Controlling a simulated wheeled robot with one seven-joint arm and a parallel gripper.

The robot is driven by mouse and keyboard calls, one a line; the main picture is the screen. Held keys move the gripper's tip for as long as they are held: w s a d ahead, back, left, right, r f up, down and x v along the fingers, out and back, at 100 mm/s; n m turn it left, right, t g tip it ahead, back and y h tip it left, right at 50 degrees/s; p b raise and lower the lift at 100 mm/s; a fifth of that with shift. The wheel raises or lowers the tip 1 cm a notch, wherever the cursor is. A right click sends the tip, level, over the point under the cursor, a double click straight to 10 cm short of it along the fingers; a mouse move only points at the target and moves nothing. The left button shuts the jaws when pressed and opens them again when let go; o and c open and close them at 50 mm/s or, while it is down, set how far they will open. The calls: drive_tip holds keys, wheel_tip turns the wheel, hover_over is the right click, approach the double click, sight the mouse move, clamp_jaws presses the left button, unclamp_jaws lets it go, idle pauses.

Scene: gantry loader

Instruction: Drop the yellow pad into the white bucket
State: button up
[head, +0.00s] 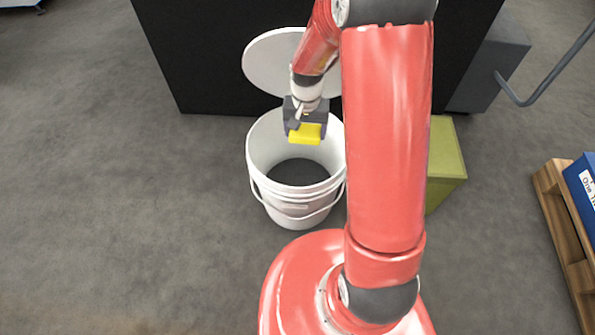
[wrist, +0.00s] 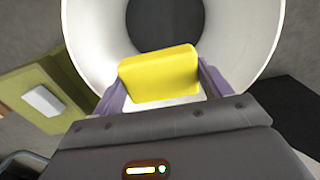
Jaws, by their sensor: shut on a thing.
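The yellow pad (head: 305,134) is held in my gripper (head: 306,127), which is shut on it. The white bucket (head: 296,205) stands open on the floor below, and its dark bottom is visible. In the head view the pad appears over the bucket's opening, toward the far side of the rim. In the wrist view the pad (wrist: 160,74) sits between the two purple-grey fingers of my gripper (wrist: 162,82), with the bucket's inner wall (wrist: 88,30) around and beyond it. The pad hides part of the bucket's inside.
A round white lid (head: 268,62) leans against a black block (head: 215,60) behind the bucket. A green box (head: 446,150) stands right of the bucket, partly behind my arm. A wooden pallet (head: 560,225) with a blue box (head: 583,178) is at the far right. The floor at left is clear.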

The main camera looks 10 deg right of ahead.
drive_tip(key=shift+f+b, duration=0.8)
drive_tip(key=shift+f, duration=0.8)
drive_tip(key=o, duration=1)
drive_tip(key=shift+r+p, duration=0.55)
drive_tip(key=shift+r, duration=3.4)
